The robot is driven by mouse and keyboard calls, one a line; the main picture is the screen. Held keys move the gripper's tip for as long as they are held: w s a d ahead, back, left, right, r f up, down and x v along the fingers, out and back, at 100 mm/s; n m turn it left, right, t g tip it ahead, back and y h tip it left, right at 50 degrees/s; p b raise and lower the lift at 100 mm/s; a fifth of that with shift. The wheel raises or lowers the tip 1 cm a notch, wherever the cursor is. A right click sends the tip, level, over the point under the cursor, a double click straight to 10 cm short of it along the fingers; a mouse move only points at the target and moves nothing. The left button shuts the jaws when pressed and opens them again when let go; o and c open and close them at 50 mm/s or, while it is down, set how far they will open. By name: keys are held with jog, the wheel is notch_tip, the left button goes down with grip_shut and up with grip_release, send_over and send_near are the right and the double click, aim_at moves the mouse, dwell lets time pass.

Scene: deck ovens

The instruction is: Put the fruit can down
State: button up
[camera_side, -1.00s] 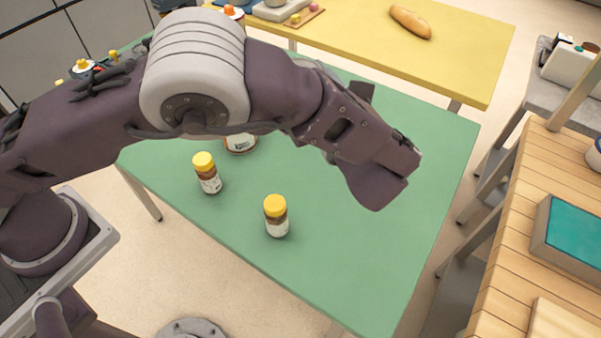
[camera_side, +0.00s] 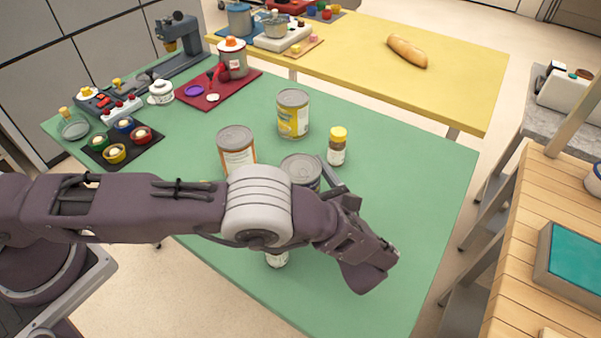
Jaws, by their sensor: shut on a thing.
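The fruit can (camera_side: 301,168), with a grey metal top, stands upright by the middle of the green table. My arm hides its lower part and most of its label. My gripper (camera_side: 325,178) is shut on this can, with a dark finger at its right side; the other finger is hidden. Whether the can's base touches the table cannot be seen.
A yellow can (camera_side: 293,114) and an orange-and-white-labelled can (camera_side: 237,151) stand close behind and left. A yellow-capped jar (camera_side: 337,147) is just right and behind. Another jar (camera_side: 277,259) is mostly behind my arm. The green table's right side (camera_side: 420,190) is clear.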

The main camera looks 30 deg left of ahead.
aim_at(309, 187)
jog(key=shift+f, duration=0.1)
jog(key=o, duration=2.1)
jog(key=shift+f, duration=0.1)
jog(key=shift+d, duration=0.15)
jog(key=v, duration=0.7)
jog(key=shift+s+d, duration=0.1)
